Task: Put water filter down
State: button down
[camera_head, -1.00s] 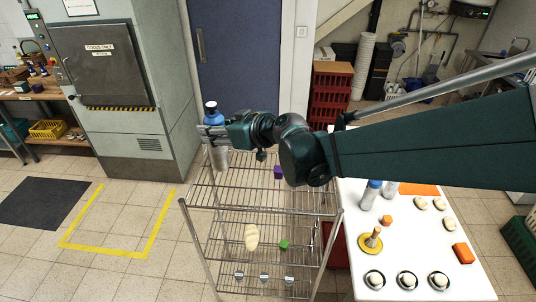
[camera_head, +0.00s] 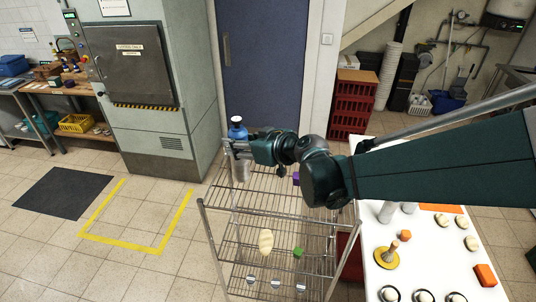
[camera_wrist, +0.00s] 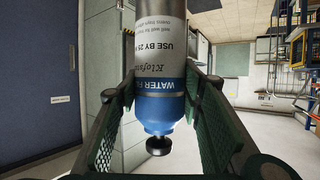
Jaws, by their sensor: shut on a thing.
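I cannot tell whether the filter's base touches the shelf. In the wrist view the water filter (camera_wrist: 160,85) shows a white and blue label, upside down, between the green finger pads of my gripper (camera_wrist: 158,110).
A purple block (camera_head: 296,178) is beyond my arm at the rack. A lower shelf holds a cream oblong thing (camera_head: 266,241) and a green block (camera_head: 298,252). Right of the rack stands a white table (camera_head: 378,270) with several things. Floor on the left is clear, with yellow tape (camera_head: 150,247).

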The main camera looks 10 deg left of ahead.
aim_at(241, 164)
jog(key=shift+f, duration=2.75)
jog(key=shift+f, duration=2.1)
jog(key=c, duration=1.6)
grip_release()
jog(key=shift+d, duration=0.1)
jog(key=shift+v, duration=6)
